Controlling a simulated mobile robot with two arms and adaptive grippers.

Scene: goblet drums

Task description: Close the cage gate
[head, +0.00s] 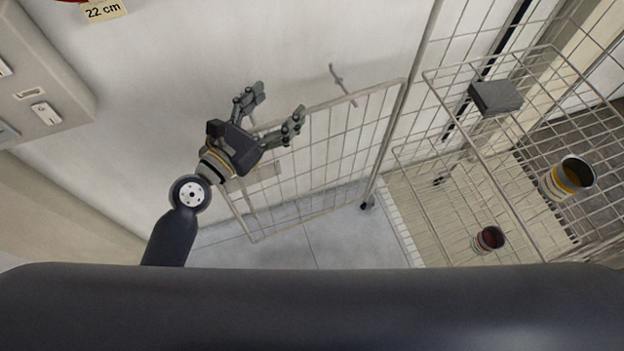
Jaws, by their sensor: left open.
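The cage gate (335,140) is a pale wire-mesh panel in the middle of the head view. It stands swung out to the left of the wire cage (480,165), with its right edge at the cage's upright post (398,110). My left gripper (278,101) is open, its two fingers spread and pointing up and right. It overlaps the gate's left part in the picture and hides some of it; I cannot tell whether they touch. Nothing shows between the fingers. My right gripper is out of view.
Inside the cage are a grey box (495,97), a yellow-banded can (568,178) and a dark red can (488,239). A thin grey hook-like piece (342,85) shows above the gate. A grey panel with switches (40,90) is at the left. Tiled floor (285,245) below the gate is clear.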

